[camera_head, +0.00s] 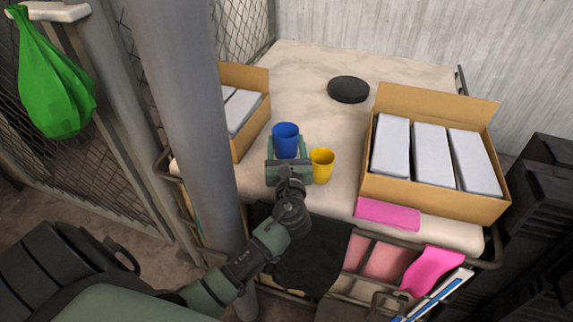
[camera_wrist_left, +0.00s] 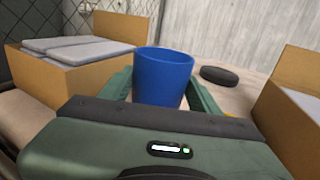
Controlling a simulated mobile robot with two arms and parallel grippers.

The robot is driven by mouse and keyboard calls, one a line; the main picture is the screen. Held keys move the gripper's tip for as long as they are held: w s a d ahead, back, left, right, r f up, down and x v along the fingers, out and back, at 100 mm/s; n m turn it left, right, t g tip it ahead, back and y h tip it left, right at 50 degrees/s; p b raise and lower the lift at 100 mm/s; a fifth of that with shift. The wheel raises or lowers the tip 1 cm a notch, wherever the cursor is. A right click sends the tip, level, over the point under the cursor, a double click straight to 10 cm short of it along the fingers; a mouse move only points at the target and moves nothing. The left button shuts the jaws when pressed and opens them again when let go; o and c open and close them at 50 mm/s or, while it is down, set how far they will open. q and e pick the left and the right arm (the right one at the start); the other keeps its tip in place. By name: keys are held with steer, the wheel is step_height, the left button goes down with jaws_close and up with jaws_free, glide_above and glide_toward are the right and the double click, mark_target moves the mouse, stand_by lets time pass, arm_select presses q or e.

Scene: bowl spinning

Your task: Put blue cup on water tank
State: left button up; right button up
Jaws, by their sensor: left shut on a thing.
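The blue cup (camera_head: 286,139) is upright over the light cloth-topped table, between the fingers of my left gripper (camera_head: 286,149). In the left wrist view the blue cup (camera_wrist_left: 162,76) stands between the two green fingers, which are shut on its sides. I cannot tell whether its base touches the table. A yellow cup (camera_head: 322,164) stands just right of the gripper. Nothing in view is clearly a water tank. A black round disc (camera_head: 348,90) lies farther back on the table. My right gripper is not in view.
An open cardboard box (camera_head: 432,193) with white packs stands at the right; another box (camera_head: 252,128) is at the left. A grey post (camera_head: 185,110) rises close left of my arm. A pink cloth (camera_head: 387,214) lies at the front edge. The table's middle (camera_head: 300,75) is clear.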

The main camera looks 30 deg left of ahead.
arm_select(q)
steer(key=shift+f+b, duration=0.6)
steer(key=shift+f, duration=2.8)
steer(key=o, duration=1.3)
steer(key=shift+f, duration=0.1)
steer(key=shift+r, duration=0.25)
steer(key=shift+b+v, duration=0.65)
steer(key=shift+v, duration=5.45)
steer(key=shift+f, duration=0.2)
